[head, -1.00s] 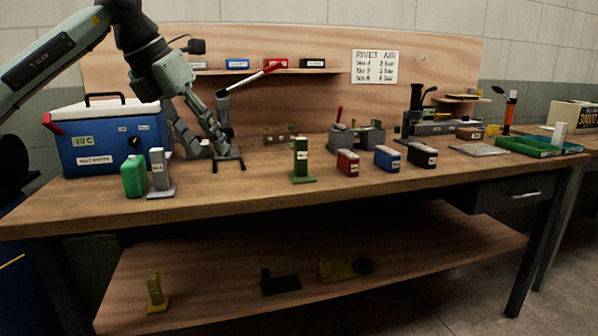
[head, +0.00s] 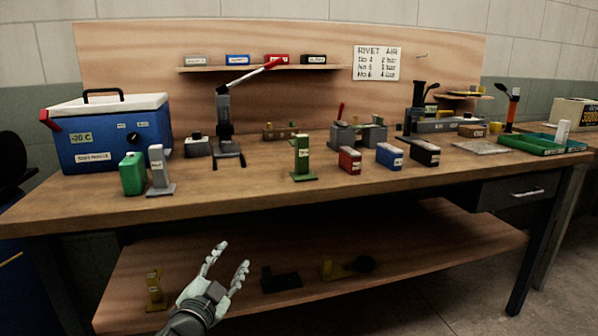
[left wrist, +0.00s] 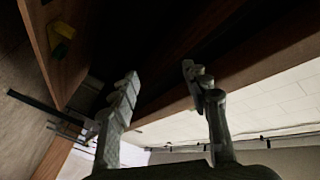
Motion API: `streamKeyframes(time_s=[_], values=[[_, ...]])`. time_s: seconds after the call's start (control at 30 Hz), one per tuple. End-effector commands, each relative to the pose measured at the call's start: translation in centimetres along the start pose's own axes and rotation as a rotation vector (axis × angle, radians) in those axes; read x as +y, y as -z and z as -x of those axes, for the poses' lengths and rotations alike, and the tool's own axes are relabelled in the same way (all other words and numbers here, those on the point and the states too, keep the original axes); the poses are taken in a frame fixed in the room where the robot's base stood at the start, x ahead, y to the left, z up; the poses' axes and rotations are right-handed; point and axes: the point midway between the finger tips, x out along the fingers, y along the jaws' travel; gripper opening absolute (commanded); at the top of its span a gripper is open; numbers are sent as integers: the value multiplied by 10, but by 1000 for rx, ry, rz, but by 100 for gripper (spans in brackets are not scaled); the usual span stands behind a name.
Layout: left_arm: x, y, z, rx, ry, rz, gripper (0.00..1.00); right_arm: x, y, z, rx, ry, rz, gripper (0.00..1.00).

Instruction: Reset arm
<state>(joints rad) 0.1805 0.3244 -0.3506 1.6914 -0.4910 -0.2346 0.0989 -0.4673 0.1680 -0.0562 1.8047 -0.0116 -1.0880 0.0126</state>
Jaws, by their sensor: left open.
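My left gripper (head: 229,262) is in the lower middle of the head view, in front of the workbench and below the worktop's front edge. Its fingers are spread and point up, with nothing between them. In the left wrist view the two fingers (left wrist: 165,85) also stand apart and empty. The rest of the left arm is mostly out of the head view. My right gripper is not in view.
The worktop (head: 240,192) overhangs a lower shelf (head: 420,245). A blue cooler (head: 88,140), a lever press (head: 225,125), a green stand (head: 302,158) and small red, blue and black boxes stand on top. A yellow block (head: 154,285) is on the shelf near my gripper.

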Motion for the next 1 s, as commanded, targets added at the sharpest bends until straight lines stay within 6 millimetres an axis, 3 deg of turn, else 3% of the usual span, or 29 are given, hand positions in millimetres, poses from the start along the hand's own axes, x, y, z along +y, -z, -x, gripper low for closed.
streamKeyframes(time_s=[0.03,0.2,0.37,0.5,0.6,0.73,0.83,1.0], values=[[17,-36,18,-105,-17,56,47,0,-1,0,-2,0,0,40],[66,-136,86,-434,-73,213,47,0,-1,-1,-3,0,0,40],[117,-209,170,-729,-145,336,47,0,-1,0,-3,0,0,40],[160,-253,257,-974,-218,432,47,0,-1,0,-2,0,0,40],[185,-271,314,-1123,-269,487,47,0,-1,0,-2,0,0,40],[206,-282,370,-1260,-320,538,47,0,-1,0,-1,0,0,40],[214,-285,394,-1318,-342,558,47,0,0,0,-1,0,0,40],[217,-285,401,-1337,-351,566,47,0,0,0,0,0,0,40]])
